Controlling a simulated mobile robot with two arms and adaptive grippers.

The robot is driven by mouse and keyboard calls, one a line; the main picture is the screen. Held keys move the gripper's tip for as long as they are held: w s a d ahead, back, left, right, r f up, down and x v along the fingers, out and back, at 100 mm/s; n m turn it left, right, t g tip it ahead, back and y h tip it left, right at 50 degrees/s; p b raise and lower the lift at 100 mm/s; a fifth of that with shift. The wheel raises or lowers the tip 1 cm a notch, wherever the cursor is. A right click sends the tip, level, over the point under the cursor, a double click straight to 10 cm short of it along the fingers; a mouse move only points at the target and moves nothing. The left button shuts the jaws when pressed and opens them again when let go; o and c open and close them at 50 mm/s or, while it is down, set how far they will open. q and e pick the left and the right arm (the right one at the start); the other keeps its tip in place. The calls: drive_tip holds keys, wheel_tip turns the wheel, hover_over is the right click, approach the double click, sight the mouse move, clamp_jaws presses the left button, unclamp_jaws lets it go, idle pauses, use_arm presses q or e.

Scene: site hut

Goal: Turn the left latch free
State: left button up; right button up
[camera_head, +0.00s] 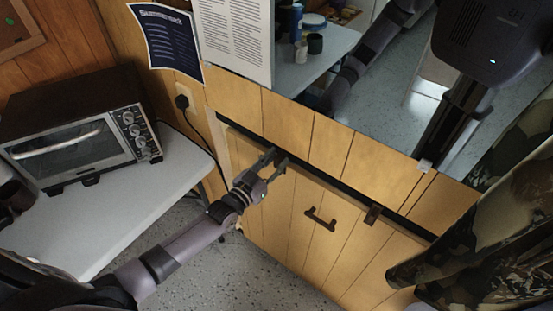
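A wooden plank panel (285,220) with a dark bar handle (320,218) stands below a dark gap. The right latch (373,214), a small dark piece, sits at the panel's top edge, right of the handle. My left gripper (276,160) is at the same top edge, left of the handle. Its two dark fingers are apart, with a gap between them. I cannot make out the left latch; the fingers cover that part of the edge. Whether they touch anything is unclear. My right gripper is not in view.
A toaster oven (75,135) stands on a pale counter (130,205) at the left. A black plug and cord (183,102) hang on the wall. A camouflage curtain (480,245) hangs at the right. Speckled floor (215,270) shows below the panel.

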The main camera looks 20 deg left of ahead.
use_arm(q)
drive_tip(key=shift+w+d, duration=0.1)
drive_tip(key=shift+w, duration=0.15)
drive_tip(key=shift+c, duration=0.5)
clamp_jaws()
